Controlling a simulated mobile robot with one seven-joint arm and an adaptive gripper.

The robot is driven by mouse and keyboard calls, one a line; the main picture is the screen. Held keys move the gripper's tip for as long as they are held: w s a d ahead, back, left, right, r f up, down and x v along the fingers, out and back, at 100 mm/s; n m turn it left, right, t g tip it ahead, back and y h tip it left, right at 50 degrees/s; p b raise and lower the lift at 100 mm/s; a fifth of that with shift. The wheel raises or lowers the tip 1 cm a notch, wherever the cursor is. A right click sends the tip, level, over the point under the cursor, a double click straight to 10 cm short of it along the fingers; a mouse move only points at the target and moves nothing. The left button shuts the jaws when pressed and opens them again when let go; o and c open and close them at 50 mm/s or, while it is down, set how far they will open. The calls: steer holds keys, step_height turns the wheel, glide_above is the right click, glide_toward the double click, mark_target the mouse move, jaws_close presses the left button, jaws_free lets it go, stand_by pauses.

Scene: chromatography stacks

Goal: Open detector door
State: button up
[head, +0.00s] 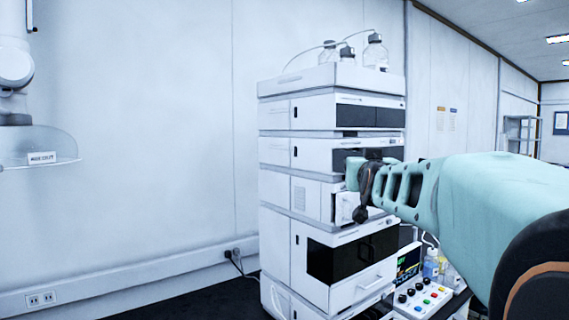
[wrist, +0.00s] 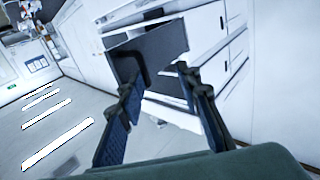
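A white instrument stack (head: 275,155) stands against the wall in the head view, its modules carrying dark front panels. My gripper (head: 362,195) is in front of its middle modules and hides part of their fronts. In the wrist view, a dark flat panel (wrist: 155,48) stands out at an angle from the white stack (wrist: 205,30), like a swung-out door; I cannot tell which module it belongs to. My gripper's fingers (wrist: 160,85) are apart with nothing seen held between them. The panel's edge lies close to the left fingertip; contact is unclear.
Glass bottles (head: 375,54) with tubing stand on top of the stack. A control box with coloured buttons (head: 424,298) and a small bottle (head: 431,264) are at lower right, below my arm.

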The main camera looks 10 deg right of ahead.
steer(key=shift+w+a+r, duration=0.25)
steer(key=shift+a+r, duration=0.2)
steer(key=shift+a, duration=0.1)
step_height(320, 180, up, 9)
steer(key=d, duration=0.1)
steer(key=shift+s, duration=0.15)
stand_by(1.0)
stand_by(0.4)
